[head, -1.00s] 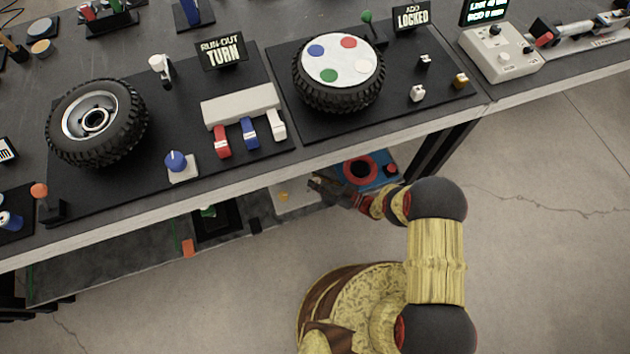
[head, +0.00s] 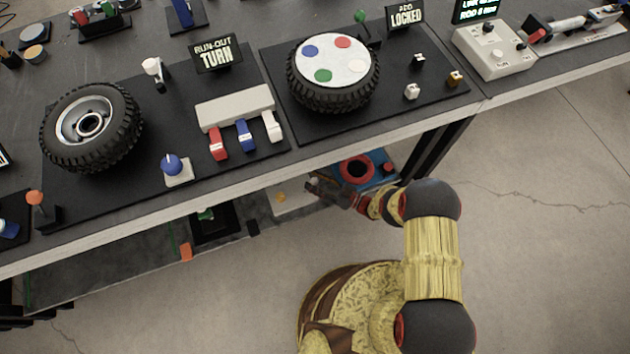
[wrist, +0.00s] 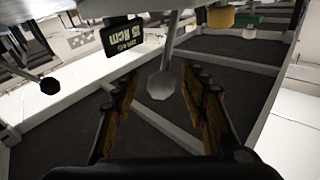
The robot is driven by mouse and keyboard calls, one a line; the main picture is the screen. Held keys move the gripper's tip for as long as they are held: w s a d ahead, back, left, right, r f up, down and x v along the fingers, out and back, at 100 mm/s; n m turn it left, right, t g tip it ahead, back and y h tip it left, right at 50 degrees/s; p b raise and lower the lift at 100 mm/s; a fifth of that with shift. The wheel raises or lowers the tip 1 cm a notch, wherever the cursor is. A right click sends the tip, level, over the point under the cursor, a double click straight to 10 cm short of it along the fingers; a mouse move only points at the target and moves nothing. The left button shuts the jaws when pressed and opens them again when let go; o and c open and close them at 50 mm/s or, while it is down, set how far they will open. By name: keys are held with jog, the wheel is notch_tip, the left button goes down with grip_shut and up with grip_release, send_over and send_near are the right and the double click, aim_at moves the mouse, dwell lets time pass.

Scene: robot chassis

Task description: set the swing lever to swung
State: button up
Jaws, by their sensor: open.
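My gripper (head: 313,183) is in front of the bench, below the edge of its top, over the lower shelf. In the wrist view its two fingers (wrist: 160,100) are spread apart with nothing held. A pale, faceted knob (wrist: 162,85) on a thin rod shows between the fingers, beyond or near their tips; its distance is unclear. A dark sign (wrist: 122,36) with inverted writing is beside the rod. A dark knob on a rod (wrist: 50,85) shows at left. I cannot tell which of these, if any, is the swing lever.
The bench top holds two wheels (head: 92,127) (head: 332,72), a pale block with coloured tabs (head: 234,106) and a grey control box (head: 490,50). The lower shelf carries a blue plate with a red ring (head: 357,170). The floor at right (head: 550,240) is clear.

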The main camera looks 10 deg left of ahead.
jog(key=shift+d, duration=0.1)
jog(key=v, duration=1.1)
jog(key=shift+s+d+f, duration=0.15)
jog(key=shift+d, duration=0.25)
